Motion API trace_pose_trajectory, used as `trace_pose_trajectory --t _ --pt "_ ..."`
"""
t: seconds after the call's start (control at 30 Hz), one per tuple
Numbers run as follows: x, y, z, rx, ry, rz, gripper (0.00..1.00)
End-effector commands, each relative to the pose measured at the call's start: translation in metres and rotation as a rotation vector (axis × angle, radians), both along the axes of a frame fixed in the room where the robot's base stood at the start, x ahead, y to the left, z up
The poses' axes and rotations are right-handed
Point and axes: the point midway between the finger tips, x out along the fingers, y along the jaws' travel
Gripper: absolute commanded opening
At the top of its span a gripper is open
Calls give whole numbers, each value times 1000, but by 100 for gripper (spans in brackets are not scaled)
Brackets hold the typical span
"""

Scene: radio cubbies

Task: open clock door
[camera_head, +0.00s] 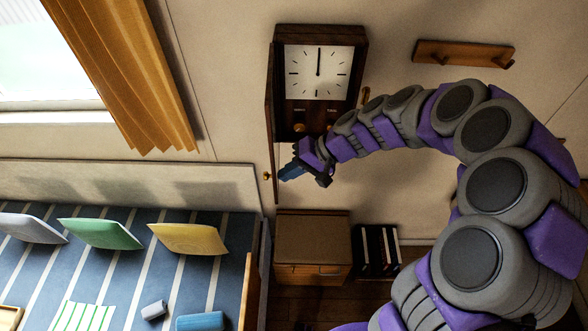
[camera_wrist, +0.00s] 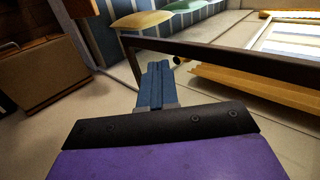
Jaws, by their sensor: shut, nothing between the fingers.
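The wall clock (camera_head: 318,72) has a dark wooden case and a white face, upper middle of the head view. Its door (camera_head: 269,110) stands swung out on the left side, seen nearly edge-on, so the face is uncovered. A small brass knob (camera_head: 267,176) is low on the door. In the wrist view the door frame (camera_wrist: 230,62) is a dark bar crossing beyond the fingers, with the knob (camera_wrist: 179,59) behind it. My gripper (camera_head: 287,173) has its blue fingers shut and empty, just right of the door's lower part. I cannot tell whether they touch it.
A wooden cabinet (camera_head: 312,252) stands below the clock, with dark books (camera_head: 376,248) beside it. A striped bed (camera_head: 120,270) with cushions is at left. An orange curtain (camera_head: 130,75) hangs at upper left. A hook rack (camera_head: 463,54) is on the right wall.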

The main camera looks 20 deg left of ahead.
Motion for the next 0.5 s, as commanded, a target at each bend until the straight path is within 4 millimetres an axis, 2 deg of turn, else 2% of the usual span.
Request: trace_pose_trajectory --t 0.3,0.5 --pt "-13 33 2 1 0 -174 0" --pt "-15 41 1 1 2 -229 0"
